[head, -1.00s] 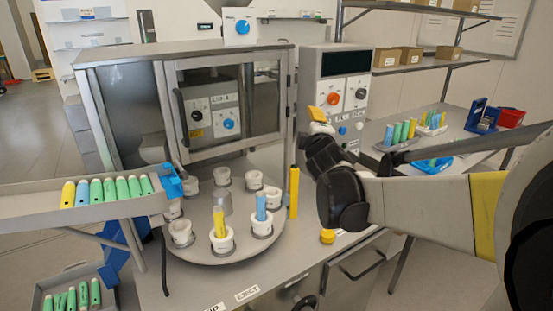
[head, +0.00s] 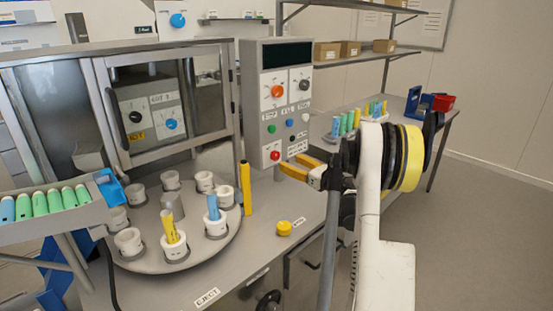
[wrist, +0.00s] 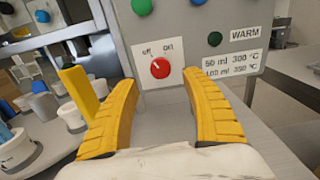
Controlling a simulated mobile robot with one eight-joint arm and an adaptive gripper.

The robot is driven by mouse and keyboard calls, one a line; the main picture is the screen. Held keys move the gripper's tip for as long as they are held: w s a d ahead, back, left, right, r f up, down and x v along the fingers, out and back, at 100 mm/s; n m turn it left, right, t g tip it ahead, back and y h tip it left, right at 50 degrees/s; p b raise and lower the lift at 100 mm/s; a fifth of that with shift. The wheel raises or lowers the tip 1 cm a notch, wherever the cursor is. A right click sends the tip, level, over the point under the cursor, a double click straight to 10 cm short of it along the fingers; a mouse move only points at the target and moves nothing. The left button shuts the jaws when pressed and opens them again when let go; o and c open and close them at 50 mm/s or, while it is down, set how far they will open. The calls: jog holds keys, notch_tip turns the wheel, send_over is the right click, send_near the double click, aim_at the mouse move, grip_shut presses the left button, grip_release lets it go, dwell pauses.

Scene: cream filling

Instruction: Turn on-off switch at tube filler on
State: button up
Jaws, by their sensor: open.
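The on-off switch is a red round knob (wrist: 160,68) on a white plate marked "off" and "on", low on the grey control panel. Its white pointer mark leans up and left, toward "off". In the head view the knob (head: 274,155) sits at the panel's bottom left. The tube filler's control panel (head: 262,65) stands on the bench right of the glass-fronted cabinet. My gripper (wrist: 157,95) is open, with its yellow fingers on both sides of the knob, apart from it. In the head view my gripper (head: 298,170) is just right of and below the knob.
A round turntable (head: 150,262) with white cups and tubes stands left of the panel. A yellow post (head: 247,188) rises between them. A yellow button (head: 284,228) sits on the bench. A tray of green tubes (head: 95,212) is at left.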

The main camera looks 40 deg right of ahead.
aim_at(277, 156)
jog(key=w+b, duration=0.1)
jog(key=w, duration=0.6)
jog(key=shift+w+a+b, duration=0.1)
jog(key=shift+w+b, duration=0.15)
jog(key=shift+b, duration=0.1)
jog(key=c, duration=1.2)
